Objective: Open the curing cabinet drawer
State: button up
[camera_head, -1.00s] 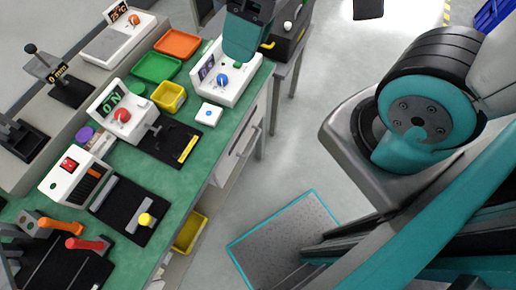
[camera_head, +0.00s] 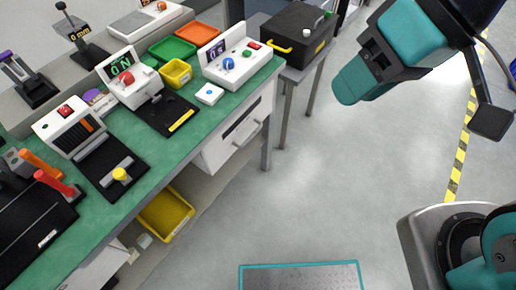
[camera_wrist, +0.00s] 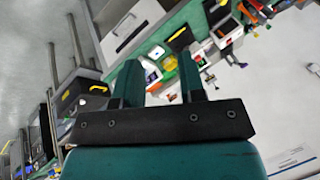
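A white drawer front (camera_head: 222,148) with a long bar handle (camera_head: 247,133) sits under the green bench top at its right end. It looks shut. The drawer also shows at the upper left of the wrist view (camera_wrist: 143,14). No label shows whether this is the curing cabinet. My gripper (camera_head: 346,94) hangs over open floor, right of the drawer and well apart from it. In the wrist view its two teal fingers (camera_wrist: 160,76) stand apart with nothing held between them.
A black box (camera_head: 290,32) with a yellow handle stands on a side table beyond the bench. Devices, orange and green trays and a yellow bin (camera_head: 176,73) crowd the bench top. Another yellow bin (camera_head: 166,214) is below. The floor (camera_head: 330,190) before the drawer is clear.

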jog(key=w+a+f+m+t+y+b, duration=0.1)
jog(key=w+f+m+t+y+b, duration=0.2)
jog(key=f+b, duration=1.1)
jog(key=w+a+f+m+t+y+b, duration=0.1)
jog(key=w+a+f+m+y+b, duration=0.3)
jog(key=f+b, duration=0.95)
jog(key=m+t+b, duration=0.5)
jog(key=m+b, duration=0.1)
jog(key=b, duration=0.8)
send_near(251, 136)
jog(key=shift+h, duration=0.3)
jog(key=p+x, duration=0.2)
jog(key=x, duration=0.8)
jog(key=shift+w+f, duration=0.1)
jog(key=shift+f, duration=0.05)
grip_shut()
